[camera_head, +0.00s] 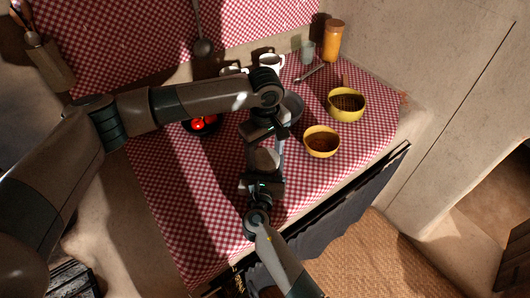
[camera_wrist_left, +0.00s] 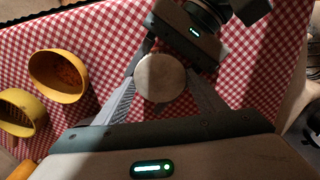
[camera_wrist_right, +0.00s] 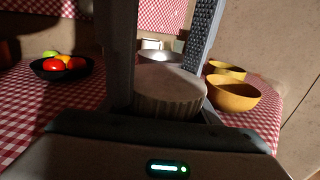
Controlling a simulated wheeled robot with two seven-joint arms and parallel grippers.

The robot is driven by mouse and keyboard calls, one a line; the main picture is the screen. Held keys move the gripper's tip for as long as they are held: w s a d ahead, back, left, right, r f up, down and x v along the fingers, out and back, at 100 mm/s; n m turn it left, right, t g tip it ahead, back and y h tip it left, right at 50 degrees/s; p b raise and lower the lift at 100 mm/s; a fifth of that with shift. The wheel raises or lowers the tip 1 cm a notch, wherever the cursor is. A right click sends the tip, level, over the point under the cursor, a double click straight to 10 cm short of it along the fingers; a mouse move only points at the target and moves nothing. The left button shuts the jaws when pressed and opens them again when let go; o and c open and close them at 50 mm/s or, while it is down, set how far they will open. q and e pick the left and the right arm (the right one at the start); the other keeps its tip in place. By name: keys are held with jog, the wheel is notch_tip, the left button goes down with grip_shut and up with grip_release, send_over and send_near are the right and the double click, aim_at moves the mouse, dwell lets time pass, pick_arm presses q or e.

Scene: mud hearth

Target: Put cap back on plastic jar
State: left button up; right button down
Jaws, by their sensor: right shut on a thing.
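A pale round cap with a ribbed side (camera_wrist_right: 168,95) is between the fingers of my right gripper (camera_head: 263,172), which is shut on it. Its flat round face shows in the left wrist view (camera_wrist_left: 160,77). My left gripper (camera_head: 266,146) is above it, open, with its fingers spread on either side of the cap; I cannot tell whether they touch it. An amber jar (camera_head: 333,42) stands at the back right of the table. I cannot tell whether it is the plastic jar of the task, and no other jar shows clearly.
Two yellow bowls (camera_head: 347,104) (camera_head: 321,141) stand right of the grippers on the checked cloth (camera_head: 165,180). A dark bowl of fruit (camera_wrist_right: 62,68) is on the left. A glass (camera_head: 307,52), a white cup (camera_head: 271,63) and a spoon (camera_head: 312,73) are at the back. The front left cloth is clear.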

pick_arm(q)
jog(key=shift+c, duration=1.3)
jog(key=m, duration=0.5)
jog(key=shift+m, duration=0.3)
jog(key=m, duration=1.4)
jog(key=shift+f, duration=0.1)
